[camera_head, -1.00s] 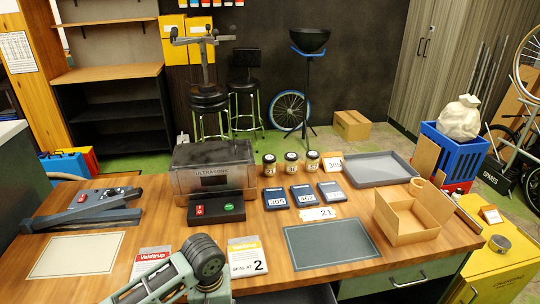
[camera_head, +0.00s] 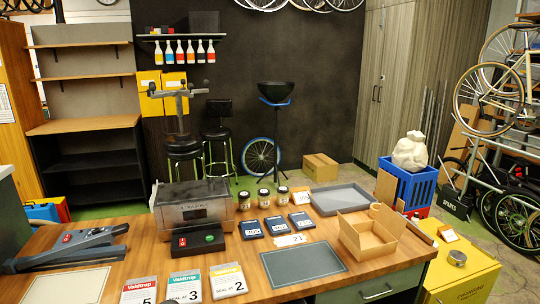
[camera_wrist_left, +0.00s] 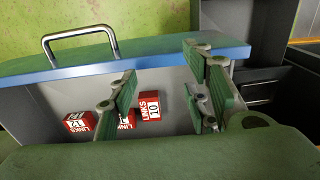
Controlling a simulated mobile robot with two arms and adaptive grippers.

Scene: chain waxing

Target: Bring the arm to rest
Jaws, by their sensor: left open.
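My left gripper (camera_wrist_left: 163,90) shows in the left wrist view with its two green fingers spread apart and nothing between them. Beyond the fingers is a grey surface with a blue edge (camera_wrist_left: 150,62) and a metal handle (camera_wrist_left: 80,34). Several small red boxes marked LINKS lie there; one reads 10 (camera_wrist_left: 149,106) and another reads 12 (camera_wrist_left: 77,122). I cannot tell the exact gap between fingers and boxes. Neither gripper shows in the head view.
A yellow cabinet (camera_head: 465,274) is at right.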

